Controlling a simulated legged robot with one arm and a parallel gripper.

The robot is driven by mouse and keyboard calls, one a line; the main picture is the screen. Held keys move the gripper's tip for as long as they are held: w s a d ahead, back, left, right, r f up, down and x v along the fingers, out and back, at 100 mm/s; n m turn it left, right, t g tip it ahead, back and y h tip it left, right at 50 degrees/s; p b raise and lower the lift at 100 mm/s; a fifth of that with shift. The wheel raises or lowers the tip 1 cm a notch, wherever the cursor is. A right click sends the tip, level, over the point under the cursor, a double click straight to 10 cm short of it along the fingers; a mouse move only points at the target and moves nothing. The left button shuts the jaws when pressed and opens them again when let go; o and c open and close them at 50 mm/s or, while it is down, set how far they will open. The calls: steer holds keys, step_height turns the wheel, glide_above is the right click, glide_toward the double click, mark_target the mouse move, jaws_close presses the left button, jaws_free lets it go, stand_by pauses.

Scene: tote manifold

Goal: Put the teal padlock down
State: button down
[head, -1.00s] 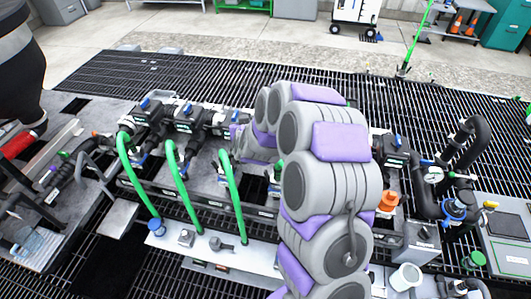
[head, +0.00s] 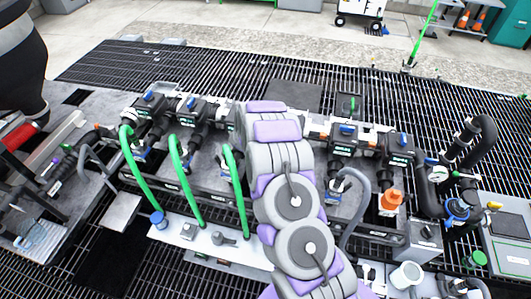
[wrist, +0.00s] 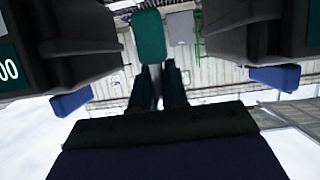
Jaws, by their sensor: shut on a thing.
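The teal padlock (wrist: 149,38) is in the upper middle of the wrist view, at the tips of my gripper (wrist: 157,72). The two dark fingers are close together and shut on it. In the wrist view it shows between two dark valve bodies with blue handles (wrist: 70,101), one at each side. Contact with either body cannot be told. In the head view, my arm hides the gripper and the padlock.
A manifold of black valves (head: 190,108) with blue handles and green hoses (head: 183,180) spans the grating. A white shelf (head: 175,232) with small parts runs in front. An orange part (head: 390,201) and white cup (head: 405,275) stand at right. Bare grating (head: 130,68) lies behind.

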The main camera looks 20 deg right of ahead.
steer(key=f+b, duration=0.1)
steer(key=f, duration=0.6)
steer(key=f+b, duration=0.2)
steer(key=f, duration=0.5)
steer(key=f+b, duration=0.2)
steer(key=f, duration=0.5)
steer(key=shift+a+f, duration=0.1)
steer(key=shift+a, duration=0.15)
steer(key=c, duration=1.1)
jaws_free()
steer(key=shift+c, duration=0.2)
